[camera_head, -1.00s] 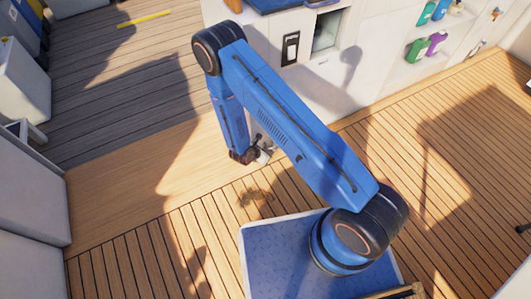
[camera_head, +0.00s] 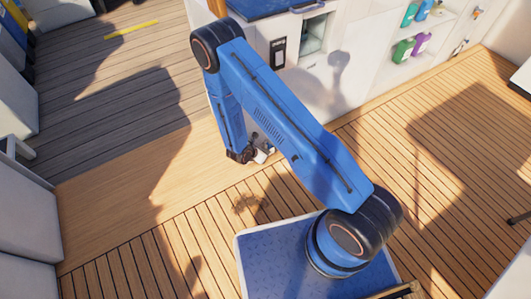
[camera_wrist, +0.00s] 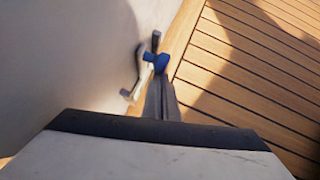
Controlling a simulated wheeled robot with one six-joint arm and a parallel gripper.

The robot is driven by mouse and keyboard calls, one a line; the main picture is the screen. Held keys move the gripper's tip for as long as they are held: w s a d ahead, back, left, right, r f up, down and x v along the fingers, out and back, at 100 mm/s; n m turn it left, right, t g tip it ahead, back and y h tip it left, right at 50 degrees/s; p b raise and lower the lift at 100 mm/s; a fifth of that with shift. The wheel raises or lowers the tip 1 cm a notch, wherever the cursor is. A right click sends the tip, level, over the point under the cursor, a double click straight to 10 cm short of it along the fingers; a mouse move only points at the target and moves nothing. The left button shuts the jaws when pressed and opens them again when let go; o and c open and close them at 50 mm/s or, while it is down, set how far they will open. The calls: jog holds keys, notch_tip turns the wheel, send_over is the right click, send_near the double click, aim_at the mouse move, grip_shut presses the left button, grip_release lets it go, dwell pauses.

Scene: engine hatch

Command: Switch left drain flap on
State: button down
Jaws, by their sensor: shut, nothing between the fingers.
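My gripper (camera_head: 263,155) hangs low beside the white cabinet wall, close to the wooden deck. In the wrist view, its dark fingers (camera_wrist: 160,98) are shut and point forward along the wall. A small fitting with a blue handle (camera_wrist: 157,61) and a pale metal part stands low at the wall, just beyond the fingertips. I cannot tell whether the fingers touch it. It may be the left drain flap, but no label shows. In the head view my arm hides this part of the wall.
The white cabinet (camera_head: 340,88) has a black switch panel (camera_head: 278,52) and an open recess (camera_head: 314,34). A shelf to the right holds green and purple bottles (camera_head: 404,49). White blocks (camera_head: 22,215) line the left side.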

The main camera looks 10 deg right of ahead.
jog(key=shift+r, duration=2.8)
notch_tip(320, 180, down, 4)
jog(key=s+a, duration=0.1)
jog(key=a, duration=0.1)
jog(key=v, duration=1)
jog(key=shift+d+r, duration=0.2)
jog(key=shift+d, duration=0.05)
